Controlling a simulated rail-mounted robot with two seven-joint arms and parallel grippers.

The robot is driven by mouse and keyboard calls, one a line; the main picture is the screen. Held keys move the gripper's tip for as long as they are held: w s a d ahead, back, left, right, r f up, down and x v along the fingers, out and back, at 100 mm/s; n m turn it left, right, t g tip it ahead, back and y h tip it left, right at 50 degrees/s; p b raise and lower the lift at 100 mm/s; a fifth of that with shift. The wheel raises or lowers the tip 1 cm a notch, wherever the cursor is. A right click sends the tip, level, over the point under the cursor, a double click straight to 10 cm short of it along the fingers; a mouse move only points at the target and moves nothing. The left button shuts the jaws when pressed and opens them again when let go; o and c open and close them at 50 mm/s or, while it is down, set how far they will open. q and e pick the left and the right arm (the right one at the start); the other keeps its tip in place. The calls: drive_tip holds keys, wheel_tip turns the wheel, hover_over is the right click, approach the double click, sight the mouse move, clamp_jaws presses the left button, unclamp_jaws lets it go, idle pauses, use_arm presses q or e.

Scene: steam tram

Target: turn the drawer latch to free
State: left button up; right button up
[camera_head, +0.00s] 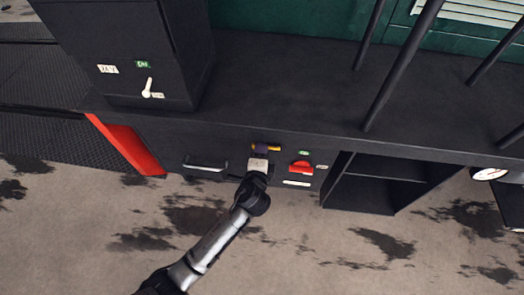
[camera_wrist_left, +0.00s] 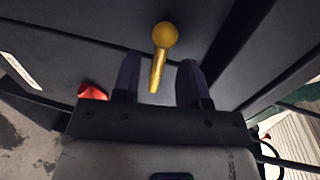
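A yellow lever with a ball end (camera_head: 274,148) is on the dark front panel, close to my left gripper (camera_head: 260,150). In the left wrist view the yellow lever (camera_wrist_left: 161,55) shows between and just beyond the two fingers of my left gripper (camera_wrist_left: 159,80), which are apart, with a gap on each side of it. A red turning handle (camera_head: 301,168) is just right of it, with a green label above and a white label at its right, too small to read. The red handle also shows in the left wrist view (camera_wrist_left: 92,92). I cannot tell which one is the drawer latch.
A drawer handle (camera_head: 205,166) is left of my gripper. A black box with a white lever (camera_head: 148,88) stands on the shelf top at left. An open dark cubby (camera_head: 380,180) is at right. Black posts (camera_head: 400,70) rise behind. The stained floor in front is clear.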

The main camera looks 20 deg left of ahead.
use_arm(q)
drive_tip(key=shift+x, duration=0.85)
drive_tip(key=shift+d, duration=0.1)
clamp_jaws()
